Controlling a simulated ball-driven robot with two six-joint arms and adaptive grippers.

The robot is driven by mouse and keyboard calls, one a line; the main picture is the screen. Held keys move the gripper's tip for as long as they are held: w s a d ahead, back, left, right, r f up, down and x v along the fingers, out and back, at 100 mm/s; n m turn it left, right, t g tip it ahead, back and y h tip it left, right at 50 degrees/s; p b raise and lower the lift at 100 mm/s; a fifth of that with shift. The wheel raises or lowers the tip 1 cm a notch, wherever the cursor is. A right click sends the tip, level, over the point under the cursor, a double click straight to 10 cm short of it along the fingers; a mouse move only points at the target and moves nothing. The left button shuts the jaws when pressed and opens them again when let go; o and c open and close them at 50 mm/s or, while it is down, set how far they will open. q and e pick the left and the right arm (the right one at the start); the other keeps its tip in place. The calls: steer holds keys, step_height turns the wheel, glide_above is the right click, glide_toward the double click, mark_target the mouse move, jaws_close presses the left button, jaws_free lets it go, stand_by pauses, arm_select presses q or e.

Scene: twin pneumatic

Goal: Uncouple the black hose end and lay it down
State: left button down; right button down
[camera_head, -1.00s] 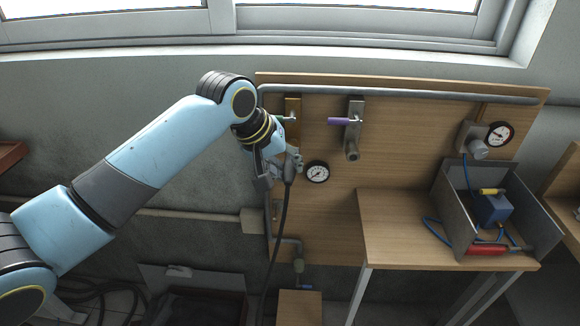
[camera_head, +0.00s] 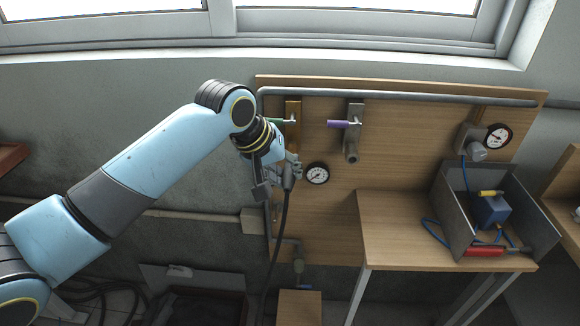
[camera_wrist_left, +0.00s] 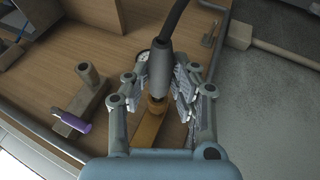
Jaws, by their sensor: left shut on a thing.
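My left gripper (camera_head: 291,172) is in front of the left part of the wooden board, below the bronze-coloured valve block (camera_head: 293,110) with the green lever (camera_head: 277,121). It is shut on the dark hose end (camera_head: 288,179), and the black hose (camera_head: 279,230) hangs down from it. In the left wrist view, the finger pads of my gripper (camera_wrist_left: 170,85) sit on both sides of the grey sleeve of the hose end (camera_wrist_left: 160,68). A brass fitting (camera_wrist_left: 156,104) lies right at the sleeve's mouth; I cannot tell whether they are joined. My right gripper is out of view.
A pressure gauge (camera_head: 317,173) is close on the right of my gripper. A second valve with a purple lever (camera_head: 338,124) is further right. A wooden bench (camera_head: 400,225) carries a grey metal box (camera_head: 452,215); the bench's left part is clear.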

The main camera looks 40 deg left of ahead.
arm_select(q)
steer(key=shift+s+d+r, duration=0.1)
steer(key=shift+s+d, duration=0.1)
steer(key=shift+s, duration=0.05)
steer(key=shift+s+d+p, duration=0.3)
steer(key=shift+s+p, duration=0.2)
steer(key=shift+p, duration=0.2)
steer(key=shift+s+d+p, duration=0.3)
steer(key=shift+s+p, duration=0.2)
steer(key=shift+p, duration=0.15)
steer(key=shift+s+d+p, duration=0.55)
steer(key=shift+s+p, duration=0.25)
steer(key=shift+s, duration=0.05)
steer(key=shift+s+d+p, duration=0.5)
steer(key=shift+s+p, duration=0.3)
steer(key=shift+s, duration=0.05)
